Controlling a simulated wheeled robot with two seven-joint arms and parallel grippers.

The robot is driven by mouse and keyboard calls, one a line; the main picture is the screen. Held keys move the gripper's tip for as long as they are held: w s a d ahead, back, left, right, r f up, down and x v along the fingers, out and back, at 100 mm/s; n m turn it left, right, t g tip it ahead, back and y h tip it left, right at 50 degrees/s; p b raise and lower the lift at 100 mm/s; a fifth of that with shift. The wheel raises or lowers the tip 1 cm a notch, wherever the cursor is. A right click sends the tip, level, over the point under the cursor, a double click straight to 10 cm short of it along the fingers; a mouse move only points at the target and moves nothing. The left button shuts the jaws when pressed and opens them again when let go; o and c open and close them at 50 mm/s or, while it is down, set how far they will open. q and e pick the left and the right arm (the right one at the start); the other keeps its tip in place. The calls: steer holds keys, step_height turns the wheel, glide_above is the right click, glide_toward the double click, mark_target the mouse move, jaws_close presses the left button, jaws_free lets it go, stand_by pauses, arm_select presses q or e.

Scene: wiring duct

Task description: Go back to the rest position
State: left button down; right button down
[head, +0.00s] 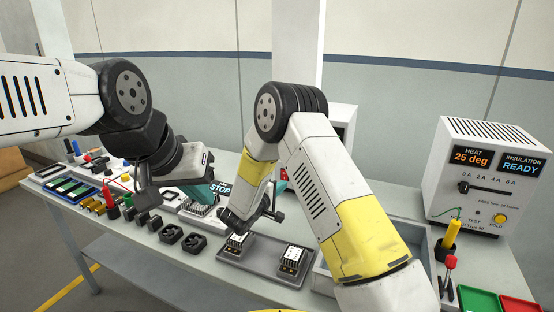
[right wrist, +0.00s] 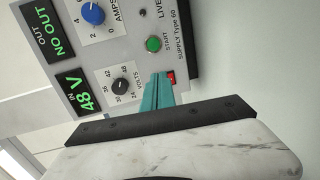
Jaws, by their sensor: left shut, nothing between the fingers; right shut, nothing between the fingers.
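My left gripper (head: 199,193) hangs at the middle left of the head view, its teal fingers over the bench near a device with a STOP display (head: 220,188). It is shut and holds nothing. My right gripper is mostly hidden behind my right forearm in the head view. In the right wrist view its teal fingers (right wrist: 160,88) are shut and empty. Their tips are close to a red switch (right wrist: 171,78) on the front of the supply unit (right wrist: 120,60); I cannot tell whether they touch it.
A grey tray (head: 262,262) with two modules lies at the bench's front middle. Several connectors and small parts stand at the left. A heat tester (head: 485,175), showing 25 deg and READY, stands at the right. Green (head: 478,300) and red bins are at the lower right.

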steer(key=s+d+r+m+g+h, duration=0.1)
steer(key=s+d+r+m+g, duration=0.35)
steer(key=s+d+r, duration=0.45)
steer(key=s+d+r+m+g, duration=0.35)
steer(key=s+d+g, duration=0.3)
steer(key=d, duration=0.55)
steer(key=s+r+m+y, duration=0.1)
steer(key=s+r+y, duration=0.15)
steer(key=s, duration=0.45)
steer(key=s+r+m+y, duration=0.1)
steer(key=s+y, duration=0.2)
steer(key=s, duration=0.4)
steer(key=s+a+r+m+t+y, duration=0.2)
steer(key=s+a+r+y, duration=0.3)
steer(key=s+a, duration=0.2)
steer(key=shift+r+t, duration=0.3)
steer(key=shift+t, duration=0.1)
